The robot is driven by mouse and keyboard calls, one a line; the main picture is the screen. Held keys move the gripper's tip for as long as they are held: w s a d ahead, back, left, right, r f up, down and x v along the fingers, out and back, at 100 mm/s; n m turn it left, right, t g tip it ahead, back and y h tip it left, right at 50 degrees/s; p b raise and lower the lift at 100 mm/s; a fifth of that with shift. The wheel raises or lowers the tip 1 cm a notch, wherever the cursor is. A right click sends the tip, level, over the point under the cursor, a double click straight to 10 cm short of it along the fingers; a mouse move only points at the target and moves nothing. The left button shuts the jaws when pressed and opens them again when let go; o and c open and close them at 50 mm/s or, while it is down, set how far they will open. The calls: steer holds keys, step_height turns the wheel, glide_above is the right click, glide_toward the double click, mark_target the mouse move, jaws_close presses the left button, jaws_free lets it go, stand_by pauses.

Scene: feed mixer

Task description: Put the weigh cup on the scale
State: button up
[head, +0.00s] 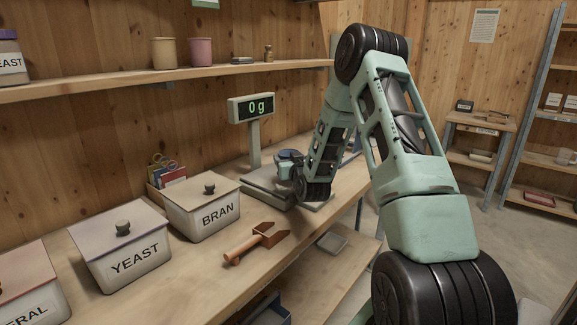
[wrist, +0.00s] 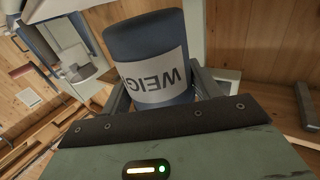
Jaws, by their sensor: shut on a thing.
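The weigh cup (wrist: 146,50) is dark blue with a white label, seen in the wrist view between my gripper's fingers. In the head view the cup (head: 289,154) is small and partly hidden by my gripper (head: 286,167), which is shut on it. The scale (head: 262,192) has a flat grey platform on the bench and a display (head: 251,107) on a post reading 0 g. My gripper and the cup are over the platform in the head view. My arm hides part of the platform, and I cannot tell whether the cup touches it.
A wooden-handled scoop (head: 256,242) lies on the bench in front of the scale. A bran bin (head: 202,208) and a yeast bin (head: 122,248) stand to the left. A shelf (head: 120,82) with cups runs above the bench.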

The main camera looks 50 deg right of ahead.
steer(key=shift+f, duration=1.2)
steer(key=o, duration=0.9)
steer(key=shift+f, duration=0.1)
steer(key=shift+o, duration=0.2)
